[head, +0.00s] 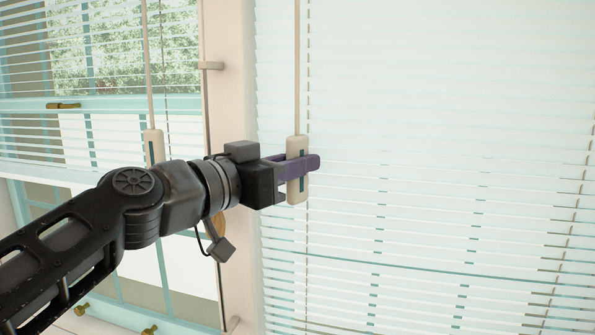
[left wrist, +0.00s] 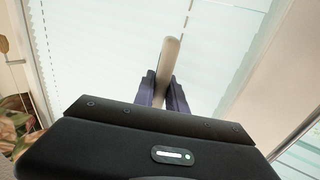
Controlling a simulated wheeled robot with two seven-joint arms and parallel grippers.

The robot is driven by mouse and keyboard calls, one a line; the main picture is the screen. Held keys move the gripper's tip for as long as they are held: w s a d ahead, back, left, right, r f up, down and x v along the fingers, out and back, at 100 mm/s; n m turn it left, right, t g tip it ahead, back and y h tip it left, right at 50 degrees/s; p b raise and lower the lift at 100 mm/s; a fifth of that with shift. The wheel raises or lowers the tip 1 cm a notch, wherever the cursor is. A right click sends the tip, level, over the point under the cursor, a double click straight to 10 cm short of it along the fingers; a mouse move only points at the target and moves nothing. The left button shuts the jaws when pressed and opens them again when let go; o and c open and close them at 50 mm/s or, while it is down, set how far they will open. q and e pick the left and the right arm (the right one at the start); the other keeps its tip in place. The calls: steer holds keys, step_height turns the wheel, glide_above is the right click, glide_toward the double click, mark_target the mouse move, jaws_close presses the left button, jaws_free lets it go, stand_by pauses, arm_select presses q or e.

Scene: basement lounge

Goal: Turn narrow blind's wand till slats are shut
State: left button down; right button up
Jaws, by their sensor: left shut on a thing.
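My left gripper (head: 305,167) is shut on the pale handle (head: 297,192) at the lower end of a wand (head: 297,70). The wand hangs upright in front of the right-hand blind (head: 430,130); the handle has a teal mark. The left wrist view shows the handle (left wrist: 169,55) between two purple fingers (left wrist: 162,92). This blind's pale slats look tilted, with thin gaps showing lower down. The left-hand blind (head: 30,60) has open slats with greenery visible through them. Neither blind shows whole in the head view, so I cannot compare their widths. My right gripper is not in view.
A second wand with a pale handle (head: 153,147) hangs by the left-hand blind, close behind my left arm. A cream window post (head: 228,95) stands between the blinds, with a thin rod and small bracket (head: 211,66). Brass fittings (head: 63,105) show on the left window.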

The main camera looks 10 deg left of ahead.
arm_select(q)
steer(key=shift+n+t+y+p, duration=0.55)
steer(key=shift+n+y, duration=0.25)
steer(key=shift+y, duration=0.2)
steer(key=c, duration=1.6)
jaws_free()
steer(key=shift+c, duration=0.2)
steer(key=shift+s+a, duration=0.1)
steer(key=b+v, duration=0.1)
steer(key=v, duration=0.6)
steer(key=shift+s, duration=0.25)
steer(key=shift+a, duration=0.1)
